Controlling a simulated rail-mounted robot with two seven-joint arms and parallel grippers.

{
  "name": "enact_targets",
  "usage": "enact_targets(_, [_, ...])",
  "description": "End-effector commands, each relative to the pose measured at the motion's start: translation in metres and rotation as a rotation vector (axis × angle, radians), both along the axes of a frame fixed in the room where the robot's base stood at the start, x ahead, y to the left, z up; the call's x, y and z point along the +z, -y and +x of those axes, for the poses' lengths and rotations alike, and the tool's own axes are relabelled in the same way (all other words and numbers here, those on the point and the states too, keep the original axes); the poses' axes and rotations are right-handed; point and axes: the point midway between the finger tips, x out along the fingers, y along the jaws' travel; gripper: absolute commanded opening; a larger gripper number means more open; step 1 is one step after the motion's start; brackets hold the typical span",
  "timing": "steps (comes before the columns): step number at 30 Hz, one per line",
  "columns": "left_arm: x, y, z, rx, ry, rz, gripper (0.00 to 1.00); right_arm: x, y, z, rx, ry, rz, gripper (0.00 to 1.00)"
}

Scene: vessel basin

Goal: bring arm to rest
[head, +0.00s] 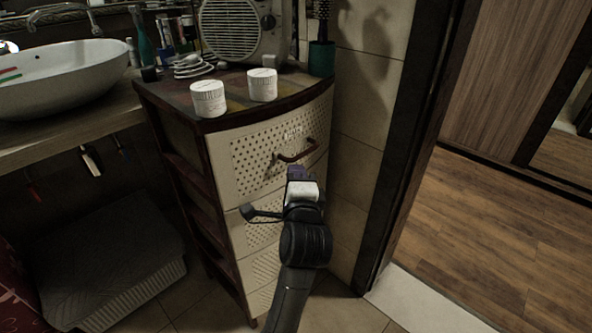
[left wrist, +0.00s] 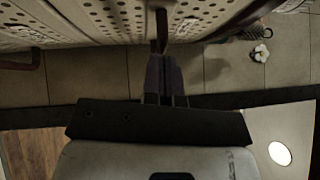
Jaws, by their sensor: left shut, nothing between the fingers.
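My left gripper (head: 299,174) is in front of the cream perforated drawer cabinet (head: 262,155), just below the curved brown handle (head: 297,156) of the top drawer. Its fingers are shut with nothing between them. In the left wrist view the closed fingers (left wrist: 163,75) point at the perforated drawer front (left wrist: 105,18), close to a dark handle (left wrist: 161,30); I cannot tell whether they touch it. My left arm comes up from the bottom of the head view. The top drawer looks closed. My right gripper is not in view.
Two white jars (head: 208,98) stand on the cabinet top near its front edge, before a heater (head: 238,28) and a green cup (head: 321,58). A sink (head: 62,78) is at the left. A dark door frame (head: 402,150) stands close at right, with open wooden floor (head: 480,240) beyond.

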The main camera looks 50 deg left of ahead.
Motion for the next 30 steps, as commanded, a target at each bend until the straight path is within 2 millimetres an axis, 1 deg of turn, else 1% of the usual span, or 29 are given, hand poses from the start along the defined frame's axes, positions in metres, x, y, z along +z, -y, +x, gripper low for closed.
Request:
enact_targets(3, [-0.006,0.016,-0.011,-0.004,-0.001,-0.004,0.0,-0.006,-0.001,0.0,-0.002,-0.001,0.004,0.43])
enact_targets(10, [-0.009,0.038,-0.028,-0.005,-0.002,-0.003,0.0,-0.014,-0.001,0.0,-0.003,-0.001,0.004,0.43])
enact_targets(15, [-0.009,0.044,-0.033,-0.004,-0.001,-0.004,0.0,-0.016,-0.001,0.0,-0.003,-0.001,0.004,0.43])
enact_targets(23, [-0.008,0.045,-0.034,-0.001,-0.02,0.013,0.0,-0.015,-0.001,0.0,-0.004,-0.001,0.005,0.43])
enact_targets(26, [-0.007,0.046,-0.034,0.008,-0.08,0.071,0.0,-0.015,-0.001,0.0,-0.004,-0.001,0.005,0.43])
enact_targets(29, [0.01,0.052,-0.032,0.012,-0.134,0.26,0.0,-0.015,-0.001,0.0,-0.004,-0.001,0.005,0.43])
enact_targets(30, [0.022,0.056,-0.033,0.029,-0.148,0.37,0.0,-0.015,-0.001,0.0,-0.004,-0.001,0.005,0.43])
